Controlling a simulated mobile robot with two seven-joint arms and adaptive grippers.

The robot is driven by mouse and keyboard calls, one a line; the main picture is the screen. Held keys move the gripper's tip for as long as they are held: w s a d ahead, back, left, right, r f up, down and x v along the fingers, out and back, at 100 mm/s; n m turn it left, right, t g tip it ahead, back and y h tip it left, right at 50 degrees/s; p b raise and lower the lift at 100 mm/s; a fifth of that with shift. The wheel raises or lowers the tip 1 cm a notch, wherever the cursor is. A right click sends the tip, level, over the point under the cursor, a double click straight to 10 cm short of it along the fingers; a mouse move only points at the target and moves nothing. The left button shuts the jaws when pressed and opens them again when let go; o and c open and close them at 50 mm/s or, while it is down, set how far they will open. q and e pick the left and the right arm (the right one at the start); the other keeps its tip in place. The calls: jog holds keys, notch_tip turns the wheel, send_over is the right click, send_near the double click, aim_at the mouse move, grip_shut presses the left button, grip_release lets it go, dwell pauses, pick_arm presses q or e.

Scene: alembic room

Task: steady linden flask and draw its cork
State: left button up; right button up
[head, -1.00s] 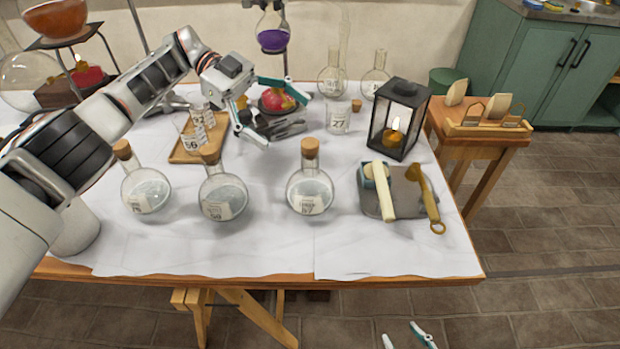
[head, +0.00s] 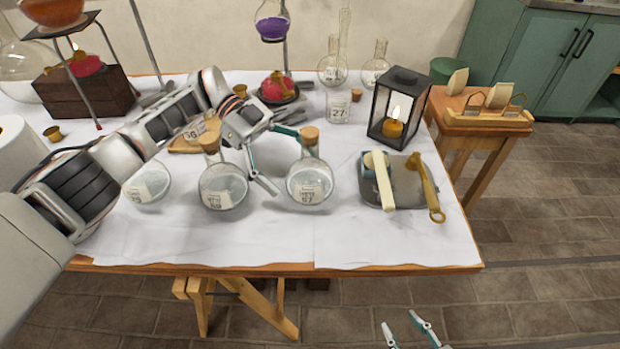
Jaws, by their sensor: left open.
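Three round, corked glass flasks with paper labels stand in a row on the white cloth: a left one (head: 150,184), a middle one (head: 224,186) and a right one (head: 310,183). The label words are too small to read surely, so I cannot tell which is linden. The right flask's cork (head: 309,137) is seated in its neck. My left arm hides the left flask's top. My right gripper (head: 399,319) is open and empty, low before the table.
A grey slab (head: 405,197) with a pale bar and a brass tool lies right of the flasks. A black lantern (head: 398,107) with a lit candle stands behind it. The front cloth is clear.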

aim_at(306, 180)
pick_arm(q)
jog(key=shift+x, duration=1.95)
jog(key=shift+c, duration=0.5)
